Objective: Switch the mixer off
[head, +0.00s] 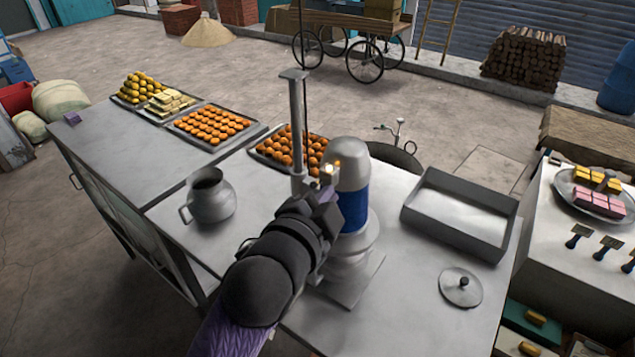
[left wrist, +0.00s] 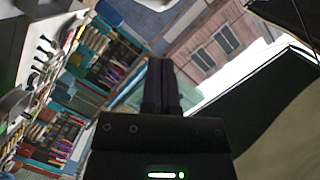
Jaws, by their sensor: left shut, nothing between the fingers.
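The mixer (head: 352,205) stands on the metal table, a tall rounded body with a blue band. A small orange-lit spot shows near its top left side. My left gripper (head: 328,178) reaches up from the lower front to the mixer's upper left side, close to that lit spot. I cannot tell whether it touches the mixer. In the left wrist view the fingers (left wrist: 162,85) are together with nothing between them. The gripper and arm hide part of the mixer's lower left side. My right gripper is not in view.
A metal jug (head: 209,198) stands left of the mixer. An empty grey tray (head: 461,212) and a round lid (head: 461,288) lie to its right. Trays of orange sweets (head: 211,127) sit at the back left. A thin upright post (head: 297,130) stands just behind my gripper.

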